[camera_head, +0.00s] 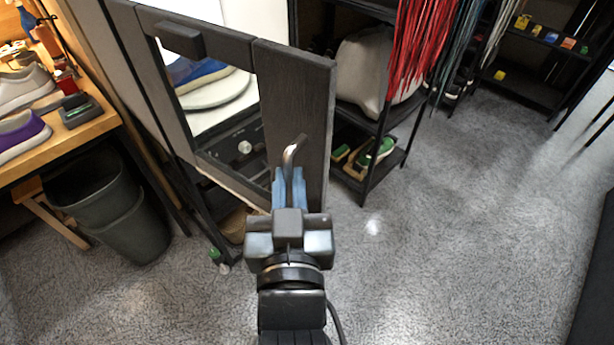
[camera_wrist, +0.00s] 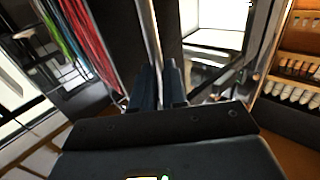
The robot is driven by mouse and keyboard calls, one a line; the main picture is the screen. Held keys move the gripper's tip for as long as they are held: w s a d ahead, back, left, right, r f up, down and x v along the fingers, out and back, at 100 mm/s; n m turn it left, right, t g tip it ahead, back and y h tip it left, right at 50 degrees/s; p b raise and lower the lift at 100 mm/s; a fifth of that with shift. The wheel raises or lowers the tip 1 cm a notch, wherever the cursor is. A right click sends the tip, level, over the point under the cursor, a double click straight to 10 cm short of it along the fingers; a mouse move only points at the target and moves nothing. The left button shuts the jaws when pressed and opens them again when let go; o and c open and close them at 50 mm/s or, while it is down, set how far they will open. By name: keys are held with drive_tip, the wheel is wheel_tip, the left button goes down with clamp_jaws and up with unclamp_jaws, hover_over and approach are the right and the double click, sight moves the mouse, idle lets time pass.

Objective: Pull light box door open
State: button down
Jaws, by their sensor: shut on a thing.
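The light box door (camera_head: 297,95) is a dark framed panel with a window, standing at upper centre in the head view. A shoe on a round white stand and a dark panel with a knob show through the window. My gripper (camera_head: 289,178) is shut on the metal door handle (camera_head: 291,150) at the door's right side. In the wrist view the handle (camera_wrist: 150,32) runs down between the blue fingers of my gripper (camera_wrist: 160,82). The fingers hide the handle's lower part. I cannot tell how far the door stands from the box.
A black shelf (camera_head: 372,150) with a pale bag and hanging red laces stands behind and right of the door. A dark bin (camera_head: 105,200) and a wooden workbench (camera_head: 75,130) with shoes are at left. The grey floor (camera_head: 450,240) at right is clear.

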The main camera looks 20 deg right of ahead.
drive_tip(key=s+a+m+g+h+b, duration=0.1)
drive_tip(key=a+h+b, duration=0.1)
drive_tip(key=a, duration=0.5)
drive_tip(key=shift+s+m+b, duration=0.35)
drive_tip(key=shift+m+b, duration=0.05)
drive_tip(key=shift+b, duration=0.2)
drive_tip(key=c, duration=1.2)
unclamp_jaws()
drive_tip(key=shift+w+f, duration=0.15)
drive_tip(key=shift+o, duration=0.2)
drive_tip(key=shift+s, duration=0.2)
drive_tip(key=v, duration=0.7)
drive_tip(key=shift+s+a, duration=0.2)
drive_tip(key=shift+s, duration=0.05)
